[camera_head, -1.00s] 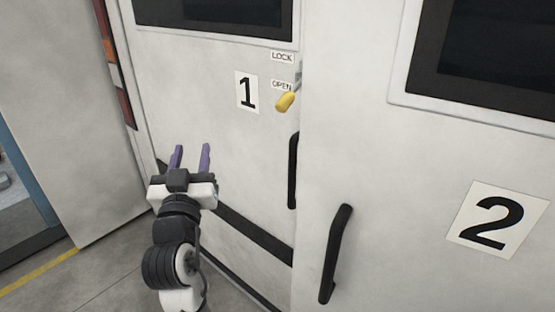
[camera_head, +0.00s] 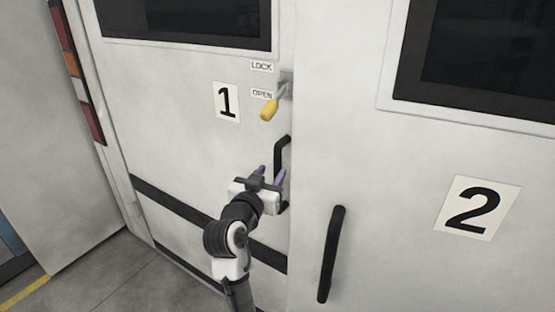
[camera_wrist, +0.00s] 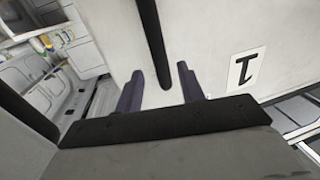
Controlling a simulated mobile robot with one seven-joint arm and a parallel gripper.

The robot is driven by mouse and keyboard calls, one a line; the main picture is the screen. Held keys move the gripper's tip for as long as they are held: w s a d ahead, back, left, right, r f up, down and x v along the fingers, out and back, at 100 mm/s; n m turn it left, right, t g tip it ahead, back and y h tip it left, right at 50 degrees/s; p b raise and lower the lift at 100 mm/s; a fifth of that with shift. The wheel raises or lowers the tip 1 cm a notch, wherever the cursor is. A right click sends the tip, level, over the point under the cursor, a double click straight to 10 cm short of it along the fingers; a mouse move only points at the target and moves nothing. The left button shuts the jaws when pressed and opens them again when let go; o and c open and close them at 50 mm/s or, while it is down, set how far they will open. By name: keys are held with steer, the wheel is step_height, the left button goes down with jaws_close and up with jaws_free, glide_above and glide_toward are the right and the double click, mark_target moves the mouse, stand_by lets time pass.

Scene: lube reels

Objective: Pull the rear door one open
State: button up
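Rear door one (camera_head: 165,120) is the pale panel with the black "1" label (camera_head: 226,102) in the head view. Its black vertical handle (camera_head: 283,150) is near the door's right edge, its lower part hidden by my gripper. The yellow-tipped lever (camera_head: 269,110) above it points down beside the OPEN label. My gripper (camera_head: 270,175) is open, its purple fingers at the handle's height. In the wrist view, the handle (camera_wrist: 151,40) runs down between the two spread fingers of my gripper (camera_wrist: 160,72). No finger clearly touches it.
Door two (camera_head: 385,190) stands to the right, with its own black handle (camera_head: 331,255) close to my arm. A side panel (camera_head: 45,150) stands at the left. Grey floor (camera_head: 110,265) is clear at the lower left. Shelving inside (camera_wrist: 62,48) shows at the wrist view's left.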

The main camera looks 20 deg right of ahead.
mark_target(276, 166)
steer(key=p+x, duration=0.1)
steer(key=x, duration=0.4)
steer(key=shift+w+d, duration=0.2)
steer(key=shift+w, duration=0.15)
steer(key=shift+c, duration=0.5)
jaws_close()
